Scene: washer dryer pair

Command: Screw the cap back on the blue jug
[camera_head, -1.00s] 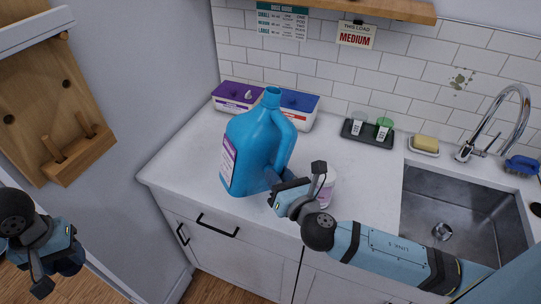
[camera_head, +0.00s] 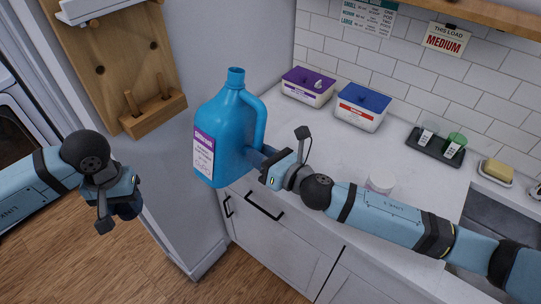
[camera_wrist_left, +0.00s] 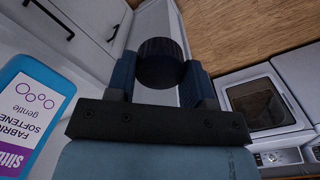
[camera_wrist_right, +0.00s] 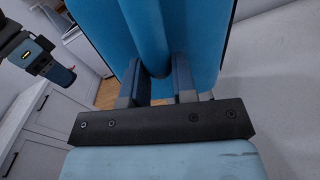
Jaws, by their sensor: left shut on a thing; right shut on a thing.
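The blue jug (camera_head: 228,125) is upright, with its open neck (camera_head: 236,76) bare at the top. My right gripper (camera_head: 264,163) is shut on the jug's handle; the right wrist view shows the blue handle (camera_wrist_right: 152,45) between its fingers. The jug appears lifted at the counter's left end; its exact clearance is hard to tell. My left gripper (camera_head: 125,200) is left of the jug and lower than its neck. It is shut on a dark, ridged round cap (camera_wrist_left: 161,63), seen between the fingers in the left wrist view. The jug's label (camera_wrist_left: 25,110) also shows there.
A purple-lidded box (camera_head: 307,86) and a blue-lidded box (camera_head: 360,107) stand at the wall. A dark tray (camera_head: 436,147) with small cups, a soap dish (camera_head: 496,172) and a white tub (camera_head: 380,184) are further right. A wooden wall rack (camera_head: 150,112) hangs behind my left arm.

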